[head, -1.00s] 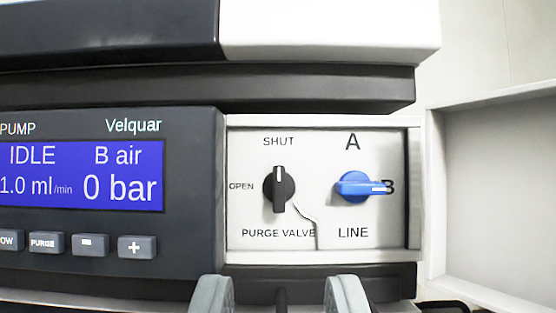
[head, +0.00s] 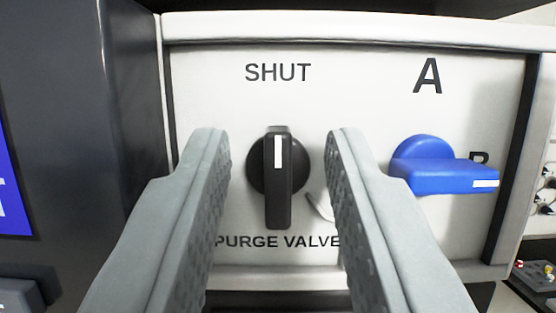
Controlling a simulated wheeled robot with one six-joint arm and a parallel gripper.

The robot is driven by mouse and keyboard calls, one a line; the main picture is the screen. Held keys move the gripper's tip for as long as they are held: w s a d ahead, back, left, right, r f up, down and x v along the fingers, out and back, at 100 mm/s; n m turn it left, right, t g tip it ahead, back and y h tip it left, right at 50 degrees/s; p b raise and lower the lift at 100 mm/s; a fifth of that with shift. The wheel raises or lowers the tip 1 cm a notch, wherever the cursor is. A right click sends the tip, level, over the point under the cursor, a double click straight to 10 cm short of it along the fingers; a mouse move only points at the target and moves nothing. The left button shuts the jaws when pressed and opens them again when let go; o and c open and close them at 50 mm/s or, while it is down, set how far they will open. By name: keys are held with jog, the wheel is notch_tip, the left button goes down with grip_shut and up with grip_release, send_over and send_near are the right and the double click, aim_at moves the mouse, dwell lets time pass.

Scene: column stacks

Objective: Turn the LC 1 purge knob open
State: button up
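The black purge knob (head: 278,185) sits on a white panel (head: 350,105) under the word SHUT and above the label PURGE VALVE. Its handle is upright and its white mark points up at SHUT. My gripper (head: 278,140) is open, with one grey finger on each side of the knob. There is a visible gap between the knob and each finger, and nothing is held. The left finger hides the OPEN label.
A blue line knob (head: 443,170) stands out just right of my right finger, its white mark toward B. A dark pump housing (head: 110,110) with a display edge is at the left. The panel sits in a recess with a raised frame.

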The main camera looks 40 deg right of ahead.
grip_shut()
jog(key=shift+n, duration=0.5)
jog(key=n+t+y, duration=0.1)
jog(key=n+y, duration=0.1)
jog(key=n, duration=0.2)
jog(key=n+y, duration=0.2)
jog(key=n, duration=0.2)
jog(key=shift+t+y, duration=0.3)
jog(key=shift+t, duration=0.1)
jog(key=shift+n+g+y, duration=0.2)
jog(key=shift+n+y, duration=0.55)
jog(key=shift+n, duration=1.25)
jog(key=shift+n+g+y, duration=0.2)
jog(key=shift+n+y, duration=0.55)
jog(key=shift+n, duration=1.55)
grip_release()
